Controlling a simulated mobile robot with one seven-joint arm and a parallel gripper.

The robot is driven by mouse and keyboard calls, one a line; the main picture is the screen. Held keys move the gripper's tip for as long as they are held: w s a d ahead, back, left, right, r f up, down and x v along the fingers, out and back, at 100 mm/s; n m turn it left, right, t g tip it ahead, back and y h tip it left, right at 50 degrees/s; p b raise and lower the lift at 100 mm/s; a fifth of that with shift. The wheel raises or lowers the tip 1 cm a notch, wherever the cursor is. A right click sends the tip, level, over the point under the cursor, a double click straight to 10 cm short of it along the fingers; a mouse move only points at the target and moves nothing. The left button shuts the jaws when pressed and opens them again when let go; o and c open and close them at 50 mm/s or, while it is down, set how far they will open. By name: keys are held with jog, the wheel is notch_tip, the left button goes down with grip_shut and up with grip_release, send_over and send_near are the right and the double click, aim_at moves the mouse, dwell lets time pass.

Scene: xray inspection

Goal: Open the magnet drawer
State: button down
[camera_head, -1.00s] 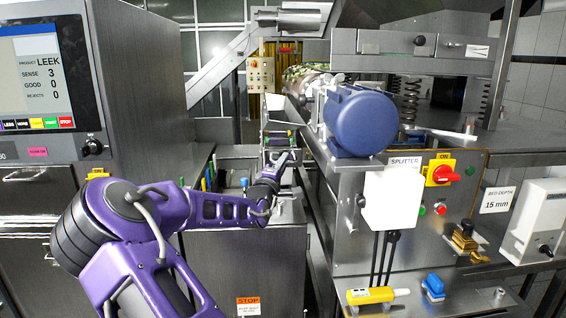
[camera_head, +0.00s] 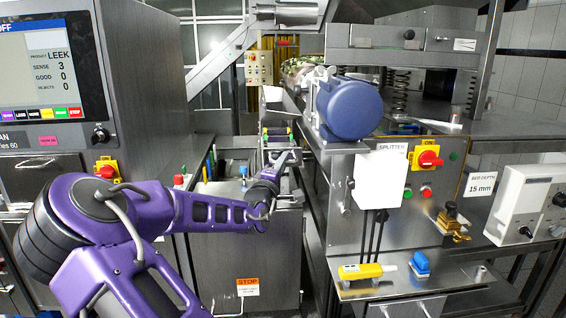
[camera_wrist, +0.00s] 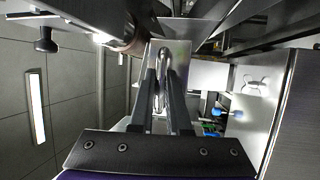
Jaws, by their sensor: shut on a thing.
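My gripper (camera_wrist: 162,78) is shut on a bright metal loop handle (camera_wrist: 160,64) in the wrist view, with one dark finger on each side of it. The handle stands in front of a small pale metal plate (camera_wrist: 183,50), which looks like the magnet drawer's front. In the head view my gripper (camera_head: 283,163) is small, at the far end of the purple arm, beside the conveyor line. The drawer is too small and covered there to tell how far it is out.
A steel cabinet with a STOP label (camera_head: 248,287) stands below my forearm. The splitter panel (camera_head: 380,178) with its blue motor (camera_head: 348,108) stands close on the right. A control console (camera_head: 45,75) is on the left. A narrow gap runs between cabinet and splitter.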

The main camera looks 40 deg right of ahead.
jog(key=c, duration=0.9)
grip_release()
jog(key=p+v, duration=0.1)
jog(key=v, duration=1.6)
jog(key=shift+a, duration=0.2)
jog(key=shift+a+f, duration=0.1)
